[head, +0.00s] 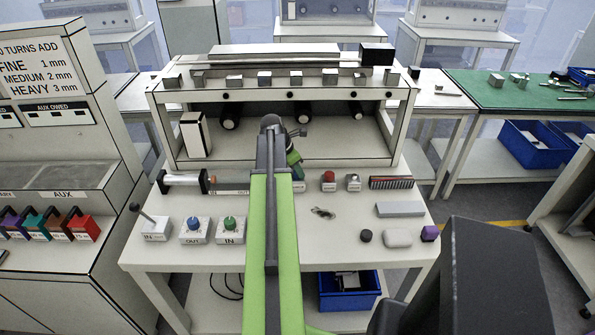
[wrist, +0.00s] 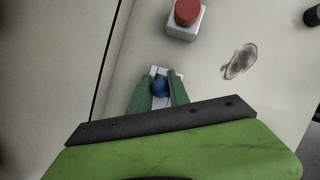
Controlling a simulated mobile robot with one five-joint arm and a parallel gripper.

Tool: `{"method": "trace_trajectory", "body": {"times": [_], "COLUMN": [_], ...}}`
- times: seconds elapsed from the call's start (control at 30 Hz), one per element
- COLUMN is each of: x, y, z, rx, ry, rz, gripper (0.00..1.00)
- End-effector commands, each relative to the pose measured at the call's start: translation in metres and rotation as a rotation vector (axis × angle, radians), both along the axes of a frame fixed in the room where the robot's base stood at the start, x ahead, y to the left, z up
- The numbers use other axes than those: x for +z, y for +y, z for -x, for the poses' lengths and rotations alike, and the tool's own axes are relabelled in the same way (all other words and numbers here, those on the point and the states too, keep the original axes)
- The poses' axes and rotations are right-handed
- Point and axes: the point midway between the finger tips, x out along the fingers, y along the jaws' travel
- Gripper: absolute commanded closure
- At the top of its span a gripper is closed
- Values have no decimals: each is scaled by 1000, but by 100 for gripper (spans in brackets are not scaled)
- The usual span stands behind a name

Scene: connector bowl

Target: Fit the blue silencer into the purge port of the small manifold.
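My gripper (wrist: 160,84) points down over the bench, its two green fingers close against both sides of a round blue piece, the blue silencer (wrist: 160,89). A small white block (wrist: 162,71), probably the small manifold, lies directly beneath and shows around the fingertips. I cannot tell whether the silencer sits in a port or just above it. In the head view my green arm hides the silencer; my gripper (head: 294,164) is partly visible above a white block (head: 298,186) on the bench.
A red-topped white block (head: 328,178) stands just right of the gripper, with a small grey-topped block (head: 353,182) beyond it. A blue-knobbed OUT block (head: 194,228) and green-knobbed IN block (head: 230,229) stand front left. A shelf unit (head: 345,150) stands behind.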

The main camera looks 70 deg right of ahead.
Motion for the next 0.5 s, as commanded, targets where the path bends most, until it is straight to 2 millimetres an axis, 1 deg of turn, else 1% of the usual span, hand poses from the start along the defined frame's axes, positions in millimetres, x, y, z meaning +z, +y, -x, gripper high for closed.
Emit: {"method": "trace_trajectory", "body": {"times": [0.03, 0.17, 0.5], "x": [-1, -1, -2], "y": [1, 1, 3], "z": [0, 0, 0], "rx": [0, 0, -2], "ry": [-1, -1, -1], "rz": [-5, -5, -9], "gripper": [73, 56, 56]}}
